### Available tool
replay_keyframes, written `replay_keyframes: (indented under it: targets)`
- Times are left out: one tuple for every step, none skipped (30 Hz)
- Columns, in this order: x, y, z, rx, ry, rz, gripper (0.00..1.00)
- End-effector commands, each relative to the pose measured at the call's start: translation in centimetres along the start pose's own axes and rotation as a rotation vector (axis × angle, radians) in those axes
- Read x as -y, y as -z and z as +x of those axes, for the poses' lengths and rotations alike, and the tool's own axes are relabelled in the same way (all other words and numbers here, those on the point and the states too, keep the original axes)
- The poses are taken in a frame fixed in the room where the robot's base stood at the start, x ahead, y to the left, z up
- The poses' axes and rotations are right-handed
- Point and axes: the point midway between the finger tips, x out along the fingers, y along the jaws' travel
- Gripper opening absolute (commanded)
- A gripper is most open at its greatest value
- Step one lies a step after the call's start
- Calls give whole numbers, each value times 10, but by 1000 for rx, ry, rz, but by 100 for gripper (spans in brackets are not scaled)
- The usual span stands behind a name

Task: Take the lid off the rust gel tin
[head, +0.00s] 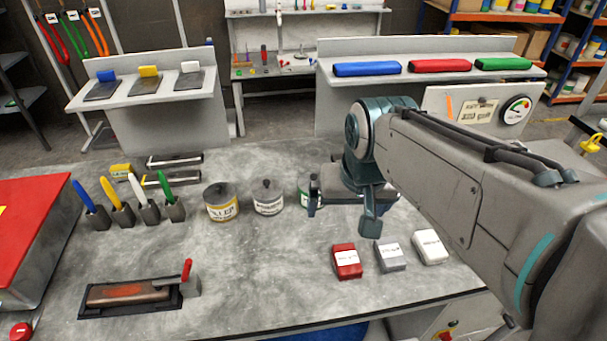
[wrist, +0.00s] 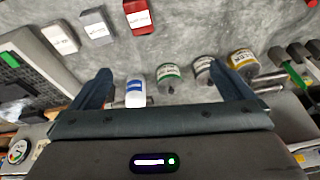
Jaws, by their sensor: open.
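Two tins with dark knobbed lids show in the head view: one with a yellow label (head: 222,207) and one with a white label (head: 268,203). A green-labelled tin (head: 303,190) is mostly hidden behind my gripper (head: 342,208). The white tin (wrist: 204,67) and yellow tin (wrist: 241,61) stand to the right. I cannot read which label says rust gel. My gripper is open and empty, above the bench.
Red (head: 346,261), grey (head: 390,255) and white (head: 430,246) boxes lie nearer the front edge. Coloured handles stand in holders, green (head: 166,187) nearest the tins. A red cabinet (head: 30,225) and a sunken tray (head: 90,311) are at left. The bench's middle front is clear.

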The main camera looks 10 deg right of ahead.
Motion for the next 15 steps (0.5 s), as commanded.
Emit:
replay_keyframes:
  targets:
    - [0, 18, 5, 19, 3, 58, 100]
    - [0, 28, 6, 31, 3, 96, 100]
    - [1, 44, 7, 44, 4, 149, 100]
    - [1, 54, 8, 55, 3, 189, 100]
    - [1, 65, 10, 67, 2, 228, 100]
    - [2, 80, 13, 81, -1, 279, 100]
    - [3, 90, 16, 93, -4, 317, 100]
    - [3, 101, 19, 102, -7, 355, 100]
    - [4, 115, 23, 116, -12, 405, 100]
    - [5, 125, 27, 126, -17, 441, 100]
    - [6, 135, 31, 136, -23, 477, 100]
    - [6, 148, 38, 149, -32, 526, 100]
    - [8, 158, 43, 157, -39, 561, 100]
    - [8, 167, 48, 166, -47, 596, 100]
    - [10, 180, 56, 177, -59, 643, 100]
